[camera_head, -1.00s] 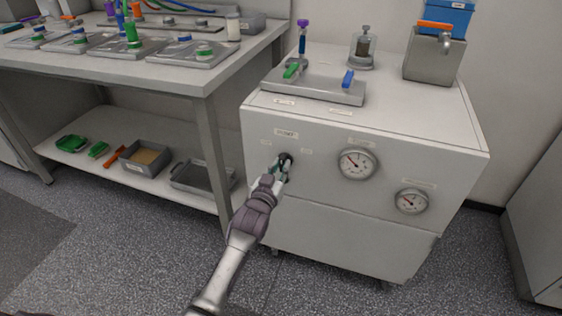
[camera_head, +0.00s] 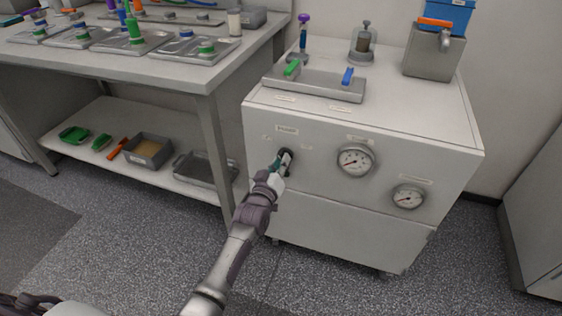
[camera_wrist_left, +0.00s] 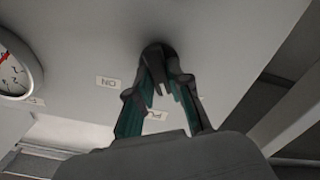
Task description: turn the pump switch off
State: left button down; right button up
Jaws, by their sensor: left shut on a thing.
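The pump switch (camera_head: 287,155) is a small dark knob on the front of the white cabinet (camera_head: 340,225), below a small label. My left gripper (camera_head: 281,161) reaches it from below and is shut on it. In the left wrist view the switch (camera_wrist_left: 157,52) is a dark round piece between the green-padded fingertips (camera_wrist_left: 158,75). An "ON" label (camera_wrist_left: 108,83) lies to the left of it there, and a partly hidden label begins with "PU". The fingers hide much of the switch, so its exact angle is hard to tell. My right gripper is not in view.
Two round gauges (camera_head: 356,160) (camera_head: 408,197) are on the cabinet front, right of the switch. On the cabinet top stand a plate with green and blue handles (camera_head: 315,84) and a grey box (camera_head: 434,55). A workbench (camera_head: 190,80) stands close on the left.

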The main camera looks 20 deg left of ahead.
pick_arm(q)
jog(key=c, duration=1.1)
grip_release()
jog(key=s, duration=1.2)
jog(key=shift+a, duration=0.2)
